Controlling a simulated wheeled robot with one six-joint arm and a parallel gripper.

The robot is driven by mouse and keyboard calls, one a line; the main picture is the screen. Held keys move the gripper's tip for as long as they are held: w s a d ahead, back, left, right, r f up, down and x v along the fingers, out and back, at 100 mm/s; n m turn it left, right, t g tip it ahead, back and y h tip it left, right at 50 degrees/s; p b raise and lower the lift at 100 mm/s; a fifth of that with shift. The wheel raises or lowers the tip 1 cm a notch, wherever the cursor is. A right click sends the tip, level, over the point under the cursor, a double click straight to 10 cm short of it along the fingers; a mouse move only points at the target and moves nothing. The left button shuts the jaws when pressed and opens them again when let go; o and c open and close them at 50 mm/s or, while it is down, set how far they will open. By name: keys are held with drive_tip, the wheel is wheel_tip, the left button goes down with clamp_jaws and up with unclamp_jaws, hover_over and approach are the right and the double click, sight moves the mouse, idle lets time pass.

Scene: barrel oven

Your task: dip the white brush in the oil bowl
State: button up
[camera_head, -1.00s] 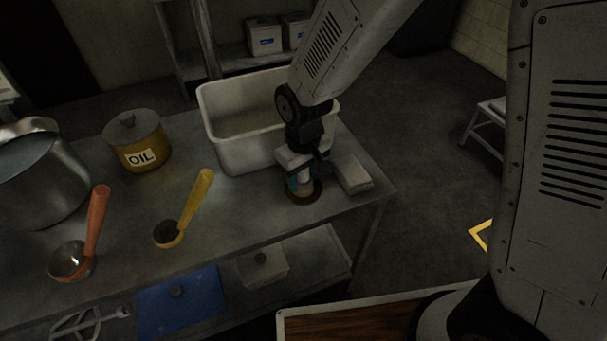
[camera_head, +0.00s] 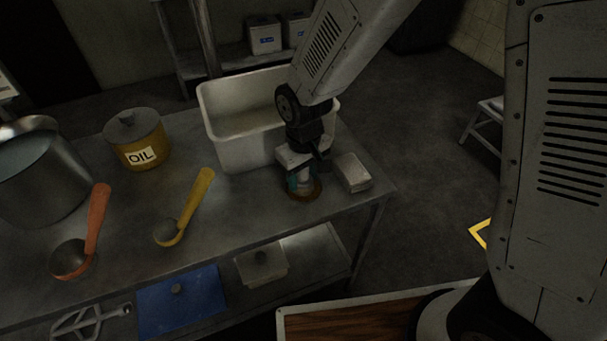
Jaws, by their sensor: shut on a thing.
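My gripper (camera_head: 300,182) points down over the right end of the metal table. It is shut on the white brush (camera_head: 304,184), of which only a small pale part shows below the jaws. The brush's lower end is over or inside a small round brown bowl (camera_head: 316,194). The gripper hides much of the bowl, and I cannot tell how deep the bristles sit. A bit of teal shows beside the brush at the jaws.
A white tub (camera_head: 225,150) stands behind the gripper, a pale block (camera_head: 353,172) just right. The table front (camera_head: 240,215) is clear.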

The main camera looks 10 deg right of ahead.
drive_tip(key=shift+r, duration=3.45)
